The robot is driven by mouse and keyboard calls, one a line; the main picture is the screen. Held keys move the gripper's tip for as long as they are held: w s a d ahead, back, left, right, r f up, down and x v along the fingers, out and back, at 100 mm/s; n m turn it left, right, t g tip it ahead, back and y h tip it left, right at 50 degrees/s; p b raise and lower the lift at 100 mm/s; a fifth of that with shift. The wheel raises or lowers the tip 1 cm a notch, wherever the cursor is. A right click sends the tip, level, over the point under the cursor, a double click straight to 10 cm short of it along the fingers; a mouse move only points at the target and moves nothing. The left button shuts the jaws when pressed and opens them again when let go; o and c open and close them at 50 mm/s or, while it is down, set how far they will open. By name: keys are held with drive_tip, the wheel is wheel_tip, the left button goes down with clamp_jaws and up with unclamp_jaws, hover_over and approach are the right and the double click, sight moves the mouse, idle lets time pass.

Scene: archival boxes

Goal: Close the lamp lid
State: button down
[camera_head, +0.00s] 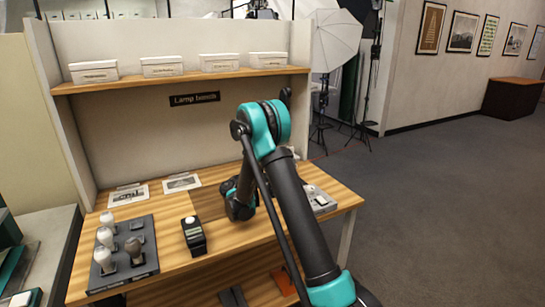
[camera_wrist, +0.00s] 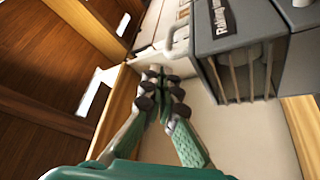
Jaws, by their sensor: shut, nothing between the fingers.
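In the wrist view a grey lamp housing (camera_wrist: 240,50) stands at the upper right, with a label starting "Raking" and a slatted front over a dim inside. A pale curved handle (camera_wrist: 178,40) sticks out at its left. A further grey panel (camera_wrist: 302,65) shows at the right edge; I cannot tell if it is the lid. My gripper (camera_wrist: 163,88) is shut and empty, left of the housing and apart from it in the picture. In the head view my arm hides the gripper and most of this spot.
The wooden bench (camera_head: 185,262) carries a grey tray (camera_head: 125,255) of bulbs, a small black device (camera_head: 194,236), two printed cards and a grey panel (camera_head: 319,200) right of my arm. A shelf (camera_head: 190,79) above holds several white boxes. Floor at right is clear.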

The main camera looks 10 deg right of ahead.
drive_tip(key=s+a+f, duration=0.1)
drive_tip(key=s+a, duration=0.2)
drive_tip(key=a, duration=0.6)
drive_tip(key=s+d+f+g+y, duration=0.2)
drive_tip(key=s+d+g+y, duration=0.15)
drive_tip(key=s+d, duration=0.5)
drive_tip(key=s+d+f+g+y, duration=0.3)
drive_tip(key=s+d+y, duration=0.1)
drive_tip(key=s+d, duration=0.4)
drive_tip(key=s+a+f+y, duration=0.2)
drive_tip(key=s+y, duration=0.1)
drive_tip(key=s, duration=0.5)
drive_tip(key=s+a+f+g+y, duration=0.1)
drive_tip(key=s+a+f+y, duration=0.1)
drive_tip(key=s, duration=0.5)
drive_tip(key=s+a+f+g+y, duration=0.1)
drive_tip(key=s+f+y, duration=0.3)
drive_tip(key=s, duration=0.4)
drive_tip(key=shift+s+a+f+y, duration=0.3)
drive_tip(key=shift+a+y, duration=0.25)
drive_tip(key=shift+a, duration=0.25)
drive_tip(key=shift+d+g, duration=0.1)
drive_tip(key=shift+g, duration=0.15)
